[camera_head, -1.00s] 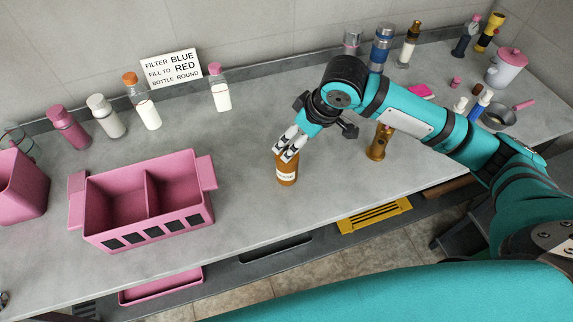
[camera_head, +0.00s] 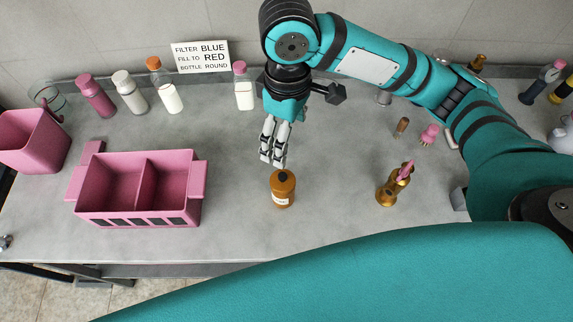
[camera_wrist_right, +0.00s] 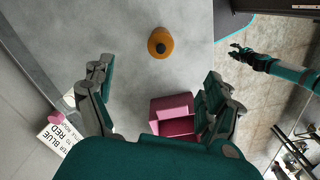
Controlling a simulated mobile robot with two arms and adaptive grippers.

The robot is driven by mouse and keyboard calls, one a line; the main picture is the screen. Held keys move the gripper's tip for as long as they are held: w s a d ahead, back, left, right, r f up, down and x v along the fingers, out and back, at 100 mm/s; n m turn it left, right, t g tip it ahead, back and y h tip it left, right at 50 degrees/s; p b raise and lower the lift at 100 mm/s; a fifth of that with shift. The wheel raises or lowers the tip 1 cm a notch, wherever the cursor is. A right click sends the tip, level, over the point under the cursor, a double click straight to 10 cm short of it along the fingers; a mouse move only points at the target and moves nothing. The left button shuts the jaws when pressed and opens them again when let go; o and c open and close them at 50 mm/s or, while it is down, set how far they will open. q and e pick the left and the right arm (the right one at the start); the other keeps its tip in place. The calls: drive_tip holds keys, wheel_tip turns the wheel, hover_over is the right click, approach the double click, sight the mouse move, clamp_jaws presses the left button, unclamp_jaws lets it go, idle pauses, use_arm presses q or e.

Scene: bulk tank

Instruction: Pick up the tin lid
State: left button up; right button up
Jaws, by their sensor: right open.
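A small amber-brown tin (camera_head: 283,192) with a pale label stands upright on the grey counter. Its round orange-brown lid (camera_head: 283,176) has a dark centre and appears to sit on top. The lid also shows in the right wrist view (camera_wrist_right: 160,42), beyond the fingers. My right gripper (camera_head: 273,158) is just behind and above the tin, fingers pointing down, apart from it. In the right wrist view its fingers (camera_wrist_right: 158,78) are spread with nothing between them. My left gripper (camera_wrist_right: 238,50) shows small in that view, over the floor; its jaws are unclear.
A pink two-compartment caddy (camera_head: 188,215) stands left of the tin, with a pink bin (camera_head: 30,140) farther left. Several bottles (camera_head: 165,92) and a sign (camera_head: 201,57) line the back. A brass-coloured bottle (camera_head: 392,189) stands to the right. The counter around the tin is clear.

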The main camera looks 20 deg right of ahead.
hover_over(283, 175)
drive_tip(key=f, duration=0.7)
drive_tip(key=shift+s, duration=0.35)
drive_tip(key=f, duration=0.4)
drive_tip(key=shift+w+d+f+p, duration=0.1)
drive_tip(key=shift+d+f+p, duration=0.1)
drive_tip(key=shift+f+p, duration=0.1)
drive_tip(key=shift+a+f, duration=0.1)
drive_tip(key=shift+f, duration=0.1)
drive_tip(key=f, duration=0.2)
drive_tip(key=f+p, duration=0.1)
drive_tip(key=f, duration=0.2)
drive_tip(key=shift+w+a, duration=0.1)
drive_tip(key=shift+w, duration=0.1)
use_arm(q)
drive_tip(key=a, duration=0.1)
drive_tip(key=a+r, duration=0.1)
drive_tip(key=a, duration=0.1)
drive_tip(key=shift+a+r, duration=0.3)
drive_tip(key=shift+a, duration=0.05)
use_arm(e)
drive_tip(key=shift+c, duration=0.3)
drive_tip(key=c, duration=0.9)
